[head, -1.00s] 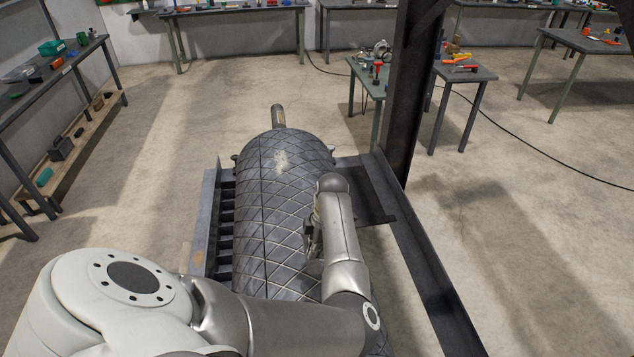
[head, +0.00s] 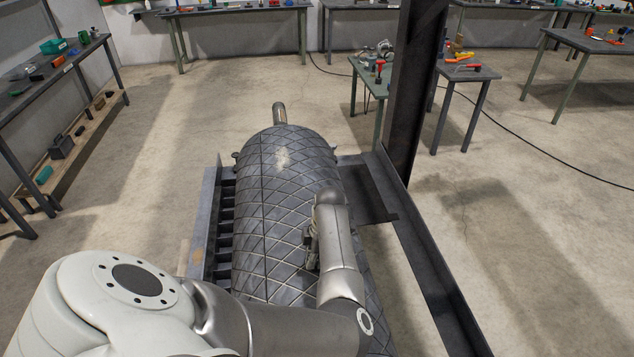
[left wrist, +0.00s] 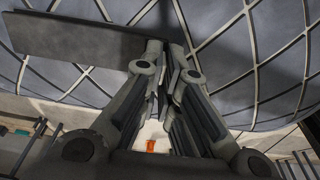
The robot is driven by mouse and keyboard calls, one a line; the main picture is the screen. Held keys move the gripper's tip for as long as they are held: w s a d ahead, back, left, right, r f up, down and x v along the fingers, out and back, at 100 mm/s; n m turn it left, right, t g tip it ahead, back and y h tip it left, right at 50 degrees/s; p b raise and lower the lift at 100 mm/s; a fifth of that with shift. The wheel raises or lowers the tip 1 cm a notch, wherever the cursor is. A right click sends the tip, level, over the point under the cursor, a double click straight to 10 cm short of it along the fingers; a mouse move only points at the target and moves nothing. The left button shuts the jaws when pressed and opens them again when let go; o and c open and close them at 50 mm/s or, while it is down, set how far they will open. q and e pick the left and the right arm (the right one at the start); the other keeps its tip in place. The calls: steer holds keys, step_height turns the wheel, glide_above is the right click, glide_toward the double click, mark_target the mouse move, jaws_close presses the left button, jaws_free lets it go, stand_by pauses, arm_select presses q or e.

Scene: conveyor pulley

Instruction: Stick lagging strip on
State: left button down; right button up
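The conveyor pulley (head: 275,195) is a large dark drum with a pale diamond pattern and a whitish worn patch near its far end. It fills the back of the left wrist view (left wrist: 225,55). My left gripper (head: 312,252) is low over the drum's right side, partly hidden by my arm. In the left wrist view its fingers (left wrist: 168,65) are closed on the end of a flat dark grey strip (left wrist: 85,40), which extends left in front of the drum. I cannot tell whether the strip touches the drum. The strip is hidden in the head view. My right gripper is out of view.
A steel frame with a dark post (head: 408,95) and a long beam (head: 430,260) stands right of the drum. A slatted side frame (head: 208,225) runs along its left. Small tool tables (head: 470,72) and a left workbench (head: 50,75) stand beyond open floor.

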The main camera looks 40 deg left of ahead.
arm_select(q)
steer(key=shift+f, duration=0.5)
stand_by(0.5)
stand_by(0.4)
steer(key=c, duration=1.6)
jaws_free()
steer(key=shift+o, duration=0.2)
step_height(320, 180, up, 12)
steer(key=w+d, duration=0.1)
